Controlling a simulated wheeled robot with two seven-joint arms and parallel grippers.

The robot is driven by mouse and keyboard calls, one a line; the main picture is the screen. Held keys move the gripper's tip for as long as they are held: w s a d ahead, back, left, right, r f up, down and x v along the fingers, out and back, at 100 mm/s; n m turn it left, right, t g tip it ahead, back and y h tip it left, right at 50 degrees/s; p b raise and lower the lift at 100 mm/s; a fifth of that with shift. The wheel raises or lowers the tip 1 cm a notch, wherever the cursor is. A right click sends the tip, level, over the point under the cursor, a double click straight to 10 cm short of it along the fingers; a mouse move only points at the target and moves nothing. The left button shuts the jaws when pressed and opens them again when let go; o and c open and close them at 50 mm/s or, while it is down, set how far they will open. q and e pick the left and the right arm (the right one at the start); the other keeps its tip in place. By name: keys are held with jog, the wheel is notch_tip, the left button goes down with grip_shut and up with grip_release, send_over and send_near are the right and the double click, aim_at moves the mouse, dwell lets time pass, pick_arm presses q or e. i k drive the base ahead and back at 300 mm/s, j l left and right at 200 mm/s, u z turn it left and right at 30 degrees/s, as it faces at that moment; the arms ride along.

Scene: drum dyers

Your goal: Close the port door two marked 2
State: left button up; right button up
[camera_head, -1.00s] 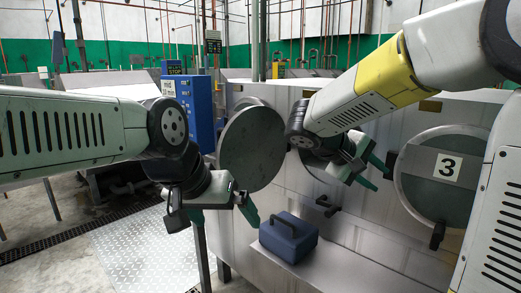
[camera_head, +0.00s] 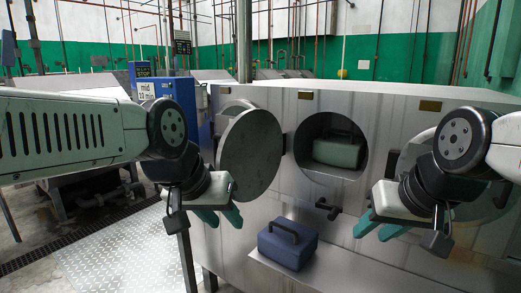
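A round grey metal door (camera_head: 252,155) stands swung open to the left of the middle port (camera_head: 347,172), by a hinge at that port's left edge. No number shows on the door's visible face. The port is open, and a grey-green case with a handle (camera_head: 338,152) sits inside it. My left gripper (camera_head: 221,219) is open and empty, in front of and below the door's lower left edge; I cannot tell if it touches. My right gripper (camera_head: 378,229) is open and empty, below and right of the port, in front of the right-hand door (camera_head: 408,158), whose number is hidden.
A blue case with a handle (camera_head: 287,246) rests on a ledge (camera_head: 330,268) below the ports. A dark latch handle (camera_head: 328,209) sticks out under the middle port. A blue control box (camera_head: 172,95) stands at the left. Metal floor plates (camera_head: 125,245) lie clear at the lower left.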

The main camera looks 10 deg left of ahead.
aim_at(252, 148)
jog(key=j+z, duration=0.4)
jog(key=j, duration=0.3)
jog(key=j+z, duration=0.35)
jog(key=j, duration=0.4)
jog(key=i+j+z, duration=0.15)
jog(key=j, duration=0.2)
jog(key=i+j+z, duration=0.2)
jog(key=j, duration=0.15)
jog(key=j+z, duration=0.15)
jog(key=j, duration=0.2)
jog(key=k+j+z, duration=0.15)
jog(key=k, duration=0.05)
